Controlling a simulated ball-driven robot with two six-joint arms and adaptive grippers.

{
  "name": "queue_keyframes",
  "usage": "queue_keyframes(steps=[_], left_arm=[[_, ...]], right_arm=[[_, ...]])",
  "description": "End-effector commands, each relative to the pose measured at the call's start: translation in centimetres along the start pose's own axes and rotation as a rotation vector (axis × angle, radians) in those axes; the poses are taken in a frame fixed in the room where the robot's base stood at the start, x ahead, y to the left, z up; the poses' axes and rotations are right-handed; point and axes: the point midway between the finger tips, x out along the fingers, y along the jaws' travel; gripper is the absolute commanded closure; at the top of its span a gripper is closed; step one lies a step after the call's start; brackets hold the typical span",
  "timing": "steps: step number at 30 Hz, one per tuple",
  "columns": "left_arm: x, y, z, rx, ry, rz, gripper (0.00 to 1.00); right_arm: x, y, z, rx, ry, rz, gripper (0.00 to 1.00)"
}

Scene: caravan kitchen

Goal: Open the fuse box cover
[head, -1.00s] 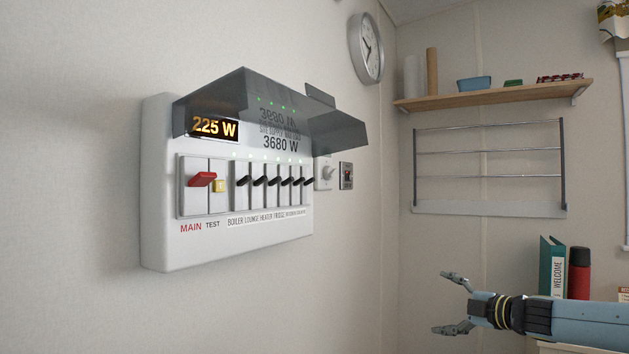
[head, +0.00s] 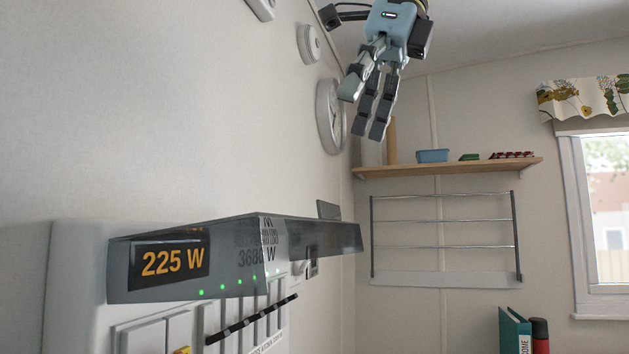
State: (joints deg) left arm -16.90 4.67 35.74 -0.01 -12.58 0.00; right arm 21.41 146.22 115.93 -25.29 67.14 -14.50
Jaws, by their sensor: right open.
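The fuse box (head: 78,285) is a white box on the left wall, close to me and cut off by the bottom edge in the head view. Its smoky see-through cover (head: 300,236) stands out from the upper front of the box, raised off the switches. The orange 225 W display (head: 172,262) and green lights show behind or through it. My left gripper is out of view.
A wall clock (head: 330,115) is partly behind my right gripper. A wooden shelf (head: 450,167) with small items and a wire rack (head: 445,250) are on the far wall. A window (head: 605,220) is at right. The space before the cover looks clear.

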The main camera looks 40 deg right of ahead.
Motion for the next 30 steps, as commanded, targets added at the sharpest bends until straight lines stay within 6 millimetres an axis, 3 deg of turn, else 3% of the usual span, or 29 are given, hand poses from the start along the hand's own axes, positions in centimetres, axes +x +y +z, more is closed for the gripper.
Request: queue_keyframes(steps=[5,10,18,30], left_arm=[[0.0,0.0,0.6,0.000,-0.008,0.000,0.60],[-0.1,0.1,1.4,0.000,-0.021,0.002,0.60],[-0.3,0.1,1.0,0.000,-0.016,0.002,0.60],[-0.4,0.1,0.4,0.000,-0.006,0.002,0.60]], right_arm=[[1.9,0.2,-0.3,-0.005,0.016,-0.004,0.00],[5.2,0.2,-0.3,-0.004,0.014,-0.001,0.00],[9.6,0.1,-0.3,-0.003,0.011,-0.004,0.00],[10.7,0.1,-0.2,-0.002,0.007,-0.005,0.00]])
